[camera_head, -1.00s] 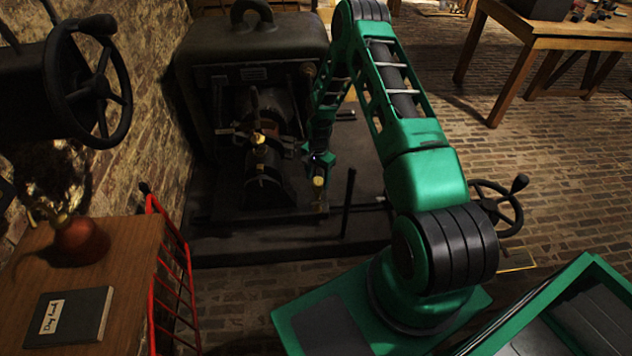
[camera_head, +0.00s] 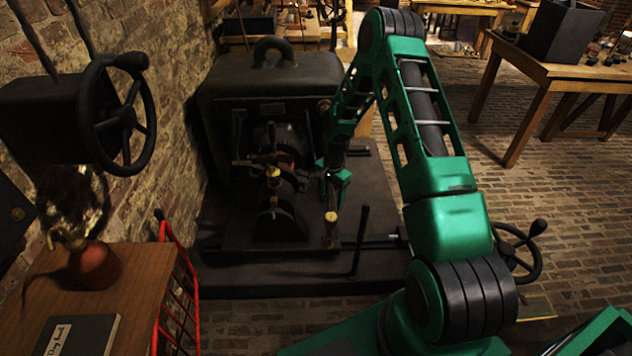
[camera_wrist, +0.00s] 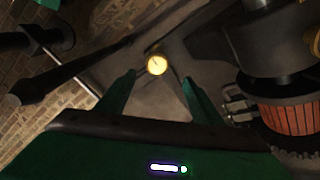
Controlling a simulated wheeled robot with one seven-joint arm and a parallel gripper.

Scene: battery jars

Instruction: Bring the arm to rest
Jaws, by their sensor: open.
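My gripper (camera_head: 337,180) is at the end of my green arm, beside the right side of the dark machine (camera_head: 270,75). In the wrist view, my gripper (camera_wrist: 157,88) shows two green fingers spread apart with nothing held between them. A round brass knob (camera_wrist: 157,65) appears just beyond and between the fingertips in that view. In the head view, a brass-topped post (camera_head: 331,222) stands below my gripper, apart from it. My arm is bent high, with its elbow up and the forearm coming down toward the machine.
A dark upright lever (camera_head: 360,240) stands close to my arm. A handwheel (camera_head: 515,252) is partly behind my arm. A wooden table (camera_head: 88,278) with a red can (camera_head: 95,262) and a red rack (camera_head: 180,285) are at left. Brick floor (camera_head: 560,200) is open at right.

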